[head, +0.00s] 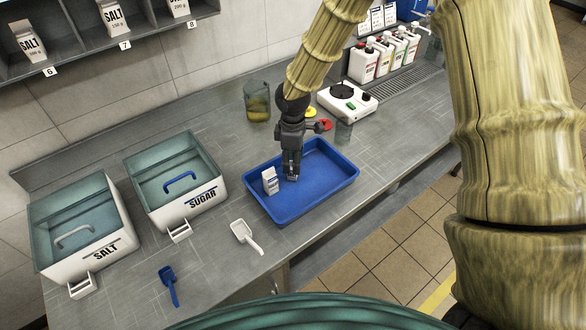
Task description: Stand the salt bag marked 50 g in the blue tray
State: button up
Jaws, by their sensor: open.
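A small white bag (270,181) with a dark band stands upright in the left part of the blue tray (322,206). Its print is too small to read, so I cannot tell whether it is marked 50 g. My gripper (292,174) points down over the tray, just right of the bag. It is open with nothing visible between its fingers. A narrow gap seems to show between gripper and bag. Larger salt bags (112,17) stand on the wall shelf at upper left, in numbered places.
A salt bin (112,254) and a sugar bin (207,205) stand left of the tray. A white scoop (246,236) and a blue scoop (170,285) lie in front.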

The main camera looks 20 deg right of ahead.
jog(key=shift+r+b, duration=0.75)
jog(key=shift+r, duration=2.55)
